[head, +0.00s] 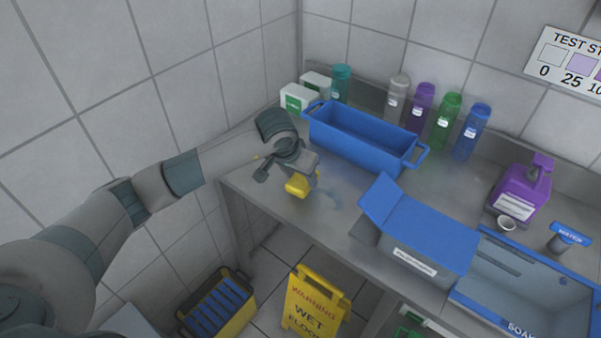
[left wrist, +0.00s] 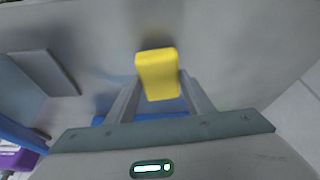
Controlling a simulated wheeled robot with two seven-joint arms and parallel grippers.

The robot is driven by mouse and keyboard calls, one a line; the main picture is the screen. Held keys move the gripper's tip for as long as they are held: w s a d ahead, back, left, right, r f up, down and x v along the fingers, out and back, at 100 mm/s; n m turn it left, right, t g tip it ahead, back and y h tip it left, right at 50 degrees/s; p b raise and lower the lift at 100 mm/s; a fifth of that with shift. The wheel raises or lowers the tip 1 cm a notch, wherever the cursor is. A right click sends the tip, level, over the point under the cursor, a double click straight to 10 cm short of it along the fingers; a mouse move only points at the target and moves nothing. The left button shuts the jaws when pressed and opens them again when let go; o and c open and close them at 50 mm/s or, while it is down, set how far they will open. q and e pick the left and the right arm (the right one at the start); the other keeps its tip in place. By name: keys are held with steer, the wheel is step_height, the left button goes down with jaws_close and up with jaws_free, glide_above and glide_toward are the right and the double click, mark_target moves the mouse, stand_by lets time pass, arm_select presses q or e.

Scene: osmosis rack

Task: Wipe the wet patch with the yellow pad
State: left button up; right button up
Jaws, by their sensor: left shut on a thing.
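The yellow pad (head: 300,184) is held in my left gripper (head: 290,168) over the left part of the grey bench. In the left wrist view the pad (left wrist: 158,74) sits between the two fingers of the gripper (left wrist: 160,92), which is shut on it. Whether the pad touches the bench is hard to tell. A faint bluish wet patch (head: 328,198) shows on the bench just right of the pad, and part of it may be hidden by the gripper. My right gripper is not in view.
A blue open tray (head: 365,144) stands behind the gripper, and a blue-lidded box (head: 425,238) stands to the right. Several bottles line the back wall. A purple jug (head: 522,192) and a soaking basin (head: 530,290) are further right. A yellow floor sign (head: 312,302) stands below the bench.

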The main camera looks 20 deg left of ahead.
arm_select(q)
steer(key=shift+f+b, duration=1)
steer(key=shift+b, duration=0.1)
stand_by(0.9)
steer(key=shift+d, duration=0.15)
steer(key=shift+s+d+b, duration=0.35)
steer(key=shift+d, duration=0.45)
steer(key=shift+s+d+b, duration=0.3)
steer(key=shift+d+b, duration=0.05)
steer(key=shift+d, duration=0.45)
steer(key=shift+s+d+f+b, duration=0.1)
steer(key=shift+s+d+b, duration=0.1)
steer(key=shift+d+b, duration=0.25)
steer(key=shift+s+d+f+b, duration=0.1)
steer(key=shift+s+d+b, duration=0.1)
steer(key=shift+d, duration=0.45)
steer(key=shift+s+d, duration=0.3)
steer(key=shift+d, duration=0.3)
steer(key=shift+b, duration=0.3)
